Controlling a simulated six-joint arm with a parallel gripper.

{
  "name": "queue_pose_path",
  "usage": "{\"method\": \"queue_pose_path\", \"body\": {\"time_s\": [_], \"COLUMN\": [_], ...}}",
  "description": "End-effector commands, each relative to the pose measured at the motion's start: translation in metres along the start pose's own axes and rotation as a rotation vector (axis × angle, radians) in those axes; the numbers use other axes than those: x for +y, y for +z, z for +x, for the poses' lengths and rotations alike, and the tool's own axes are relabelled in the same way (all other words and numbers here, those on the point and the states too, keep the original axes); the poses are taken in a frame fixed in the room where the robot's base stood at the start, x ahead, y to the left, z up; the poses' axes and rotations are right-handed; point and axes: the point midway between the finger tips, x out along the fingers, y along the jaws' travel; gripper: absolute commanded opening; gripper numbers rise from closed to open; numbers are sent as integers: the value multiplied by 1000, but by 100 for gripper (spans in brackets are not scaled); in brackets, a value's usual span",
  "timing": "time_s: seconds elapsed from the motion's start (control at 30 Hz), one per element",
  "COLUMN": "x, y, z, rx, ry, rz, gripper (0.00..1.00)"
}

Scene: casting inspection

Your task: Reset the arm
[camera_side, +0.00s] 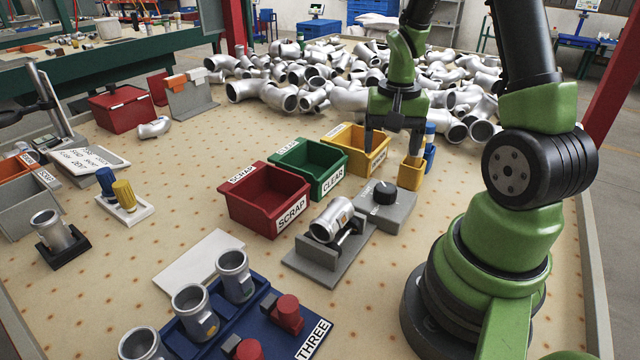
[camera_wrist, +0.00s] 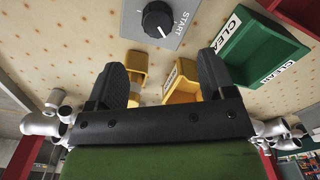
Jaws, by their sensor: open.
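My gripper (camera_side: 392,150) hangs with its fingers pointing down beside the yellow bin, between it and a small yellow holder (camera_side: 411,176). In the wrist view my gripper (camera_wrist: 163,70) has its two black fingers wide apart with nothing held between them. The small yellow holder (camera_wrist: 136,68) and the yellow bin (camera_wrist: 182,82) show behind the fingers there. The yellow bin (camera_side: 372,163) stands at the back of a row with the green CLEAR bin (camera_side: 325,180) and the red SCRAP bin (camera_side: 275,205).
A silver casting (camera_side: 333,218) lies on a grey stand beside the grey START dial box (camera_side: 392,213). Castings stand in the blue rack (camera_side: 265,325) in front. A heap of castings (camera_side: 300,75) covers the back. A red bin (camera_side: 122,112) is far left.

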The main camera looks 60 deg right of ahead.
Motion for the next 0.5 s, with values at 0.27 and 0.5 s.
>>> {"method": "queue_pose_path", "body": {"time_s": [0.27,0.5], "x": [-44,-60], "y": [46,122], "z": [-78,-141], "rx": [152,277], "ry": [-130,-323], "rz": [-206,-451], "gripper": [76,76]}}
